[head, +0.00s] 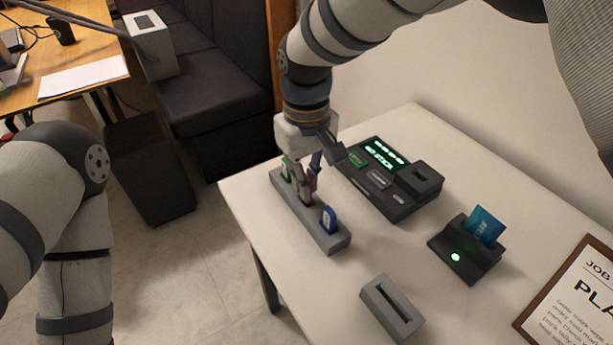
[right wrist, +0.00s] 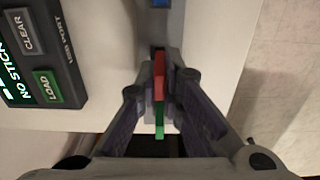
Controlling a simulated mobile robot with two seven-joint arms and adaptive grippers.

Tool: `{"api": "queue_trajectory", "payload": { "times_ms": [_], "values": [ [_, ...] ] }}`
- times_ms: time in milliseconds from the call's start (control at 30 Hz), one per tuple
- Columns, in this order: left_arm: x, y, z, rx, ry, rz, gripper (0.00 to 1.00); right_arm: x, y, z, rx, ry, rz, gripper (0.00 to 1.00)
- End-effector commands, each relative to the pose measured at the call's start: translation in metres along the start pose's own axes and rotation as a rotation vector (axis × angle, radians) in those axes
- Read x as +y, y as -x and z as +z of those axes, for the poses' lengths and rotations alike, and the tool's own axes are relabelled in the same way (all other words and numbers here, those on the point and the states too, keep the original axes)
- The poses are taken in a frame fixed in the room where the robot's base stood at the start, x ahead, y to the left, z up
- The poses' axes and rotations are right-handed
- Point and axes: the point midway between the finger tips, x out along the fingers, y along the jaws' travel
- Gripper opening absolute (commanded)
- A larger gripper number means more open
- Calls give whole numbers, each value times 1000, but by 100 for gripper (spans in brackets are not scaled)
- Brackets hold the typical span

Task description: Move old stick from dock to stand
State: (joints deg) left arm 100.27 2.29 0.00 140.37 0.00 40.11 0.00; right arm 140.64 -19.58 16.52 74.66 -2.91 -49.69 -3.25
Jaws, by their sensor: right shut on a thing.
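The grey stand (head: 335,243) is a long slotted bar on the white table, holding a green stick (head: 286,168) at its far end and a blue stick (head: 329,219) nearer. My right gripper (head: 308,188) points down over the stand, shut on a red stick (right wrist: 158,84) between the other two. The red stick looks upright at a slot; whether it is fully seated I cannot tell. The dock (head: 395,205) is a black box right of the stand; its screen reads NO STICK, and its LOAD and CLEAR buttons show in the right wrist view. My left gripper is out of view.
A black card reader (head: 463,262) with a blue card and green light stands on the right. A grey slotted block (head: 392,310) is at the front. A framed job sheet (head: 578,305) lies at the right. The table's left edge runs close beside the stand.

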Motion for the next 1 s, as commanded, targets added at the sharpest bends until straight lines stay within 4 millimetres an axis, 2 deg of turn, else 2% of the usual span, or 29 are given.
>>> {"api": "queue_trajectory", "payload": {
  "times_ms": [800, 833, 900, 933, 1000],
  "values": [
    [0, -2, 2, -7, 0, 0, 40, 0, -12, 0, -1, 0, 0, 0],
    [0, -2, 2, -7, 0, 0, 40, 0, -12, 0, -1, 0, 0, 12],
    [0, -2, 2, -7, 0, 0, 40, 0, -12, 0, -1, 0, 0, 28],
    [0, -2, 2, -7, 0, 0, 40, 0, -12, 0, -1, 0, 0, 31],
    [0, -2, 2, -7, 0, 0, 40, 0, -12, 0, 0, 0, 0, 31]
  ]
}}
